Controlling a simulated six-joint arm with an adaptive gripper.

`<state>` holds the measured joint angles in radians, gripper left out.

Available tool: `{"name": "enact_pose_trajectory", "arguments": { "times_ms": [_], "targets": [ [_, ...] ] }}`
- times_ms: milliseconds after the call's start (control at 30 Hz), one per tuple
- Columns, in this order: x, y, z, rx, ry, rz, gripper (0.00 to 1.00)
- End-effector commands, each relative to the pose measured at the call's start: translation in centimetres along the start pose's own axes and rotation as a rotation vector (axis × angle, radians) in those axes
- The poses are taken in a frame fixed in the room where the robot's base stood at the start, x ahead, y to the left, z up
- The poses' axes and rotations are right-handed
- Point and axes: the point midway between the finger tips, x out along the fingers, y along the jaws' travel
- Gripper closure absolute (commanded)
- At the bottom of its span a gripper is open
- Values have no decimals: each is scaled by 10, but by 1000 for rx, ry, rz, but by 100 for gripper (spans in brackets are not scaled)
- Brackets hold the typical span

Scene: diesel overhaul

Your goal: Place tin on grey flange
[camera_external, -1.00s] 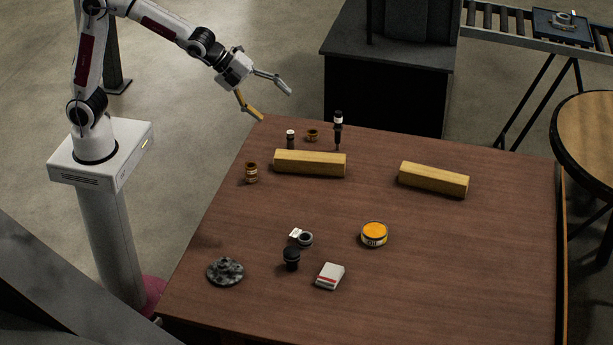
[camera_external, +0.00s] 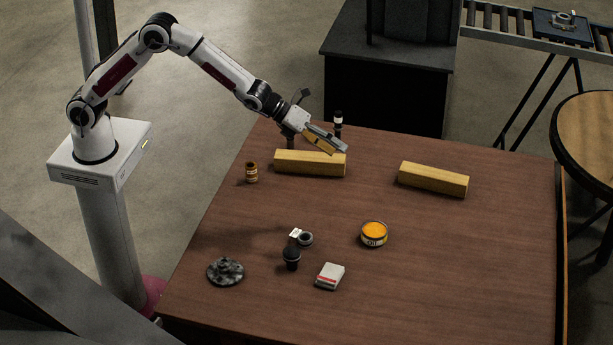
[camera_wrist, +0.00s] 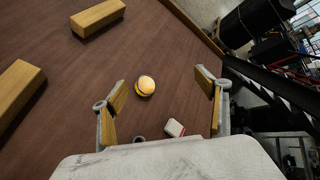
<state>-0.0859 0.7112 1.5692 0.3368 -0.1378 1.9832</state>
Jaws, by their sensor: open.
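The tin (camera_external: 374,235), round with an orange-yellow top and a label on its side, stands on the table right of centre. It also shows in the wrist view (camera_wrist: 145,86), between my open fingers but farther away. The grey flange (camera_external: 226,271), a mottled disc with a raised middle, lies at the table's front left; I cannot make it out in the wrist view. My gripper (camera_external: 325,142) is open and empty above the back of the table, near the left wooden block, well behind the tin. Its fingers (camera_wrist: 160,105) frame the lower wrist view.
Two wooden blocks, left (camera_external: 310,163) and right (camera_external: 433,179), lie at the back. A small brown jar (camera_external: 251,173) stands left. A black-capped item (camera_external: 291,258), a ring with a white tag (camera_external: 305,239) and a white-red box (camera_external: 330,276) lie between flange and tin. The table's right front is clear.

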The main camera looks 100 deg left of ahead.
Motion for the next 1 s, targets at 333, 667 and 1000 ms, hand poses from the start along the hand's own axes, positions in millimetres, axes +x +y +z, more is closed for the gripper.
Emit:
{"name": "enact_pose_trajectory", "arguments": {
  "times_ms": [333, 667, 1000],
  "targets": [
    [72, 26, -25, 290, -13, -68, 26],
    [129, 56, -59, 562, -37, -136, 26],
    [175, 92, -101, 826, -78, -207, 26]
  ]
}}
